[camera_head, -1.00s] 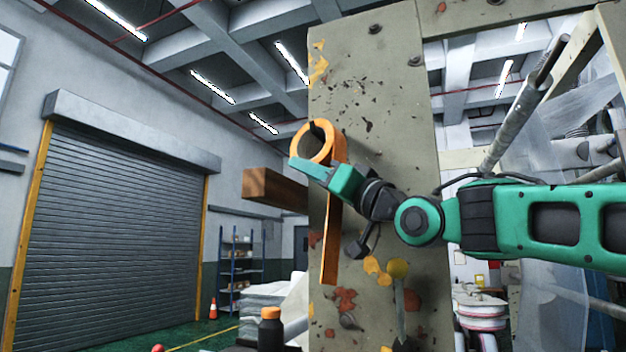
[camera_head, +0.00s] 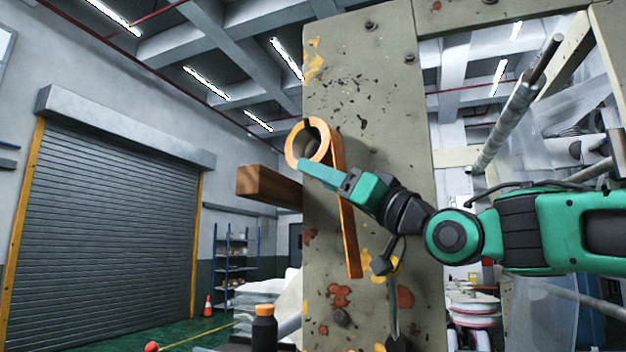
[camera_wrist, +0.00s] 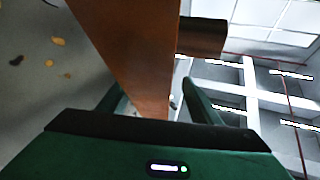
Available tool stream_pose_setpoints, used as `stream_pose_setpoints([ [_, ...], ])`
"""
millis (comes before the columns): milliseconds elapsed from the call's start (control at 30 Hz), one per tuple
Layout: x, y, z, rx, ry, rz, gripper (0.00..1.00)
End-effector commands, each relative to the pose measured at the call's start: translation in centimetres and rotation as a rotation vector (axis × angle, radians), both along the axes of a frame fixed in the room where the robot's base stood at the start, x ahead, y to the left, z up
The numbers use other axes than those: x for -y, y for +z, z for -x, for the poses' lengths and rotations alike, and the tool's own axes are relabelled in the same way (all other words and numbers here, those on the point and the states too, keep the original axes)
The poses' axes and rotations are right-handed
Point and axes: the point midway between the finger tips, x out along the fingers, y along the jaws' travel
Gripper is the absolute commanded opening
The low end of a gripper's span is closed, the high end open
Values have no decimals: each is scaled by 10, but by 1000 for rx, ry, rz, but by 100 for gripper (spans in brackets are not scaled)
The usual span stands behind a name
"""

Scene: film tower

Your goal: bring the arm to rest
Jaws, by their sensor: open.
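My gripper (camera_head: 318,172) is in front of the upright grey post (camera_head: 375,60), with its fingers pointing up and left. A long orange strip with a ring at its top (camera_head: 332,150) is beside the fingers, its lower end slanting right across the post. In the wrist view the brown-orange strip (camera_wrist: 132,45) passes between the two open fingers (camera_wrist: 155,105). I cannot tell whether either finger touches it, or what the ring hangs on. My arm reaches in from the right.
A wooden beam (camera_head: 268,187) juts left beside the post. A slanted metal pole (camera_head: 515,110) stands above my arm at the right. A dark bottle with an orange cap (camera_head: 264,328) is low in front. A roller shutter (camera_head: 110,215) and shelves (camera_head: 235,262) are further back.

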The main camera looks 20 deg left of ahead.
Motion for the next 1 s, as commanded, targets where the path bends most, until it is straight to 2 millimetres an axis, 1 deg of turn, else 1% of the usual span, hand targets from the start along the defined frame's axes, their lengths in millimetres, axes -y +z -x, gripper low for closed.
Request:
stream_pose_setpoints([
  [33,9,-4,3,0,-2,0,58],
  [100,18,-10,9,1,0,0,58],
  [300,36,-21,18,0,2,0,58],
  [467,42,-24,20,0,2,0,58],
  [833,43,-24,21,1,3,0,58],
  [1000,48,-24,21,0,4,-1,58],
])
